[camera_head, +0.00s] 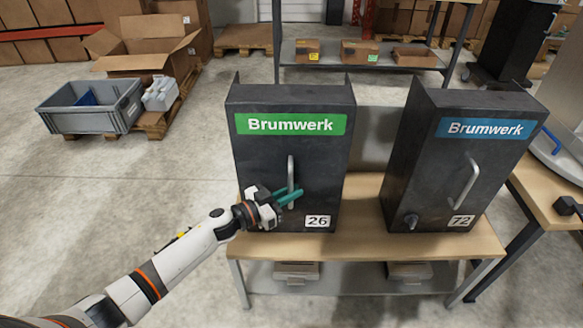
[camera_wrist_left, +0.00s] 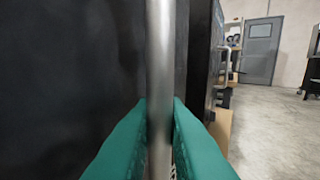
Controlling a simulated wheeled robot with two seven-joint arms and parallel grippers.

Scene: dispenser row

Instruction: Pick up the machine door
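The near machine is a dark box with a green "Brumwerk" label (camera_head: 290,124) and a number 26 plate (camera_head: 317,221). Its front door (camera_head: 255,155) looks closed and carries a vertical metal handle (camera_head: 291,170). My left gripper (camera_head: 292,196) has teal fingers at the handle's lower part. In the left wrist view, the handle bar (camera_wrist_left: 160,60) runs upright between the teal fingers (camera_wrist_left: 160,125), which lie close against it on both sides. The fingers look shut on the handle; their inner faces are mostly hidden. My right gripper is not in view.
A second dark machine with a blue label (camera_head: 486,129) and number 72 stands to the right on the same wooden table (camera_head: 360,225). A gap separates the machines. A grey crate (camera_head: 85,118) and cardboard boxes stand at the back left. The left floor is open.

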